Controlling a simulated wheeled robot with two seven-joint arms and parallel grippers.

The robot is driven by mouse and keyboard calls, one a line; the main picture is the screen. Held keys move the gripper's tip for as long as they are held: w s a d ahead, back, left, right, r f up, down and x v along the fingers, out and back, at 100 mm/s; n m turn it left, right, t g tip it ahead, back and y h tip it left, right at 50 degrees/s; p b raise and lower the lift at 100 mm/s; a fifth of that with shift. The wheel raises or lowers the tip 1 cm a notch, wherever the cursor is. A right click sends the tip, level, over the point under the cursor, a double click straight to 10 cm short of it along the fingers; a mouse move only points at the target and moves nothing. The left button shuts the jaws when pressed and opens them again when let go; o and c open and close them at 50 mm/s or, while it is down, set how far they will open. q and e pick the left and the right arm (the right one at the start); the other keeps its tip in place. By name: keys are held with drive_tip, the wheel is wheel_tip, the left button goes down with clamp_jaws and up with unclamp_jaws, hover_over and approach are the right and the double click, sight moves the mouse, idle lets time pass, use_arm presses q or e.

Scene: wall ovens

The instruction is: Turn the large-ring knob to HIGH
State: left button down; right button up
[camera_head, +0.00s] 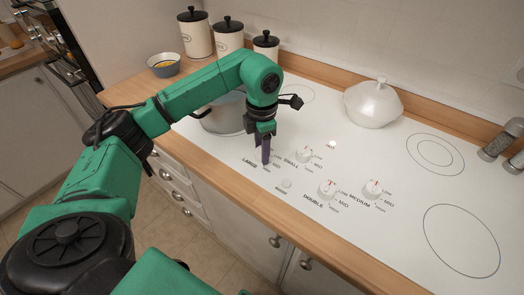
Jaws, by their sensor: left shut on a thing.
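My left gripper (266,160) reaches down from above onto the white cooktop (420,200), beside the printed word LARGE. Its fingers are shut on the large-ring knob, which they almost wholly hide, so I cannot read where the knob points. LOW, MID and further print show just right of the fingers. My right gripper is not in view.
The small knob (303,156), double knob (327,189) and medium knob (374,189) stand close by. A pot (222,115) sits behind my left forearm. A white lidded dish (373,103), canisters (228,36) and a bowl (163,66) are farther back.

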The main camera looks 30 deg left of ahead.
use_arm(q)
drive_tip(key=shift+w+r+m+b, duration=0.15)
drive_tip(key=shift+m+b, duration=0.15)
drive_tip(key=shift+m, duration=0.8)
drive_tip(key=shift+c, duration=1.8)
unclamp_jaws()
wheel_tip(320, 180, up, 8)
drive_tip(key=shift+f, duration=0.25)
wheel_tip(320, 180, up, 7)
drive_tip(key=p, duration=0.2)
